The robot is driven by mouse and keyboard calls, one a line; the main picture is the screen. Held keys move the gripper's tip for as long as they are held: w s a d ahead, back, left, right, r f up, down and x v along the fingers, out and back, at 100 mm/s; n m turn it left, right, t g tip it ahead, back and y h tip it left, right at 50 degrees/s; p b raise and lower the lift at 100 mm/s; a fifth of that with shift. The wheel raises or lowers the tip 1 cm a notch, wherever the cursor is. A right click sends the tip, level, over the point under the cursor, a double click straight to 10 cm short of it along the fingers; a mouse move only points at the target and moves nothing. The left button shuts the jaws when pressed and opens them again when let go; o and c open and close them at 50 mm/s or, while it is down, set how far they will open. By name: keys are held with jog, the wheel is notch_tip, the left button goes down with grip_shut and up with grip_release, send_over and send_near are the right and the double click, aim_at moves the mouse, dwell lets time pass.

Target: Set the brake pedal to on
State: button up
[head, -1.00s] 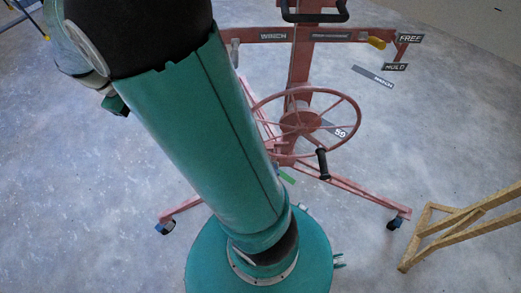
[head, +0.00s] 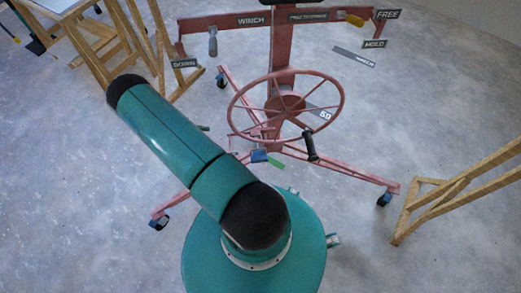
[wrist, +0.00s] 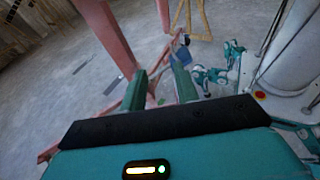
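The red panel lift (head: 283,80) stands in front of me with its spoked wheel (head: 327,82). Low at its base, below the wheel, a small blue pedal (head: 259,155) sits beside a green tag (head: 276,163); whether it is pressed cannot be told. In the wrist view a blue piece (wrist: 180,57), perhaps the pedal, shows just beyond the fingertips. My gripper (wrist: 160,82) has its two teal fingers apart with nothing seen held between them. The gripper is not visible in the head view, where my arm reaches to the upper left.
The lift's legs spread over the floor, with a caster at left (head: 159,222) and one at right (head: 384,199). A wooden frame (head: 440,190) stands at right and wooden trestles (head: 112,50) at upper left. A black crank handle (head: 310,146) hangs from the wheel.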

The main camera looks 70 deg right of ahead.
aim_at(261, 154)
jog(key=s+d+f+n+g+h, duration=0.1)
jog(key=s+f+n+g+h, duration=0.1)
jog(key=s+f, duration=0.9)
jog(key=x, duration=1.2)
jog(key=shift+d+f, duration=0.2)
jog(key=shift+d, duration=0.3)
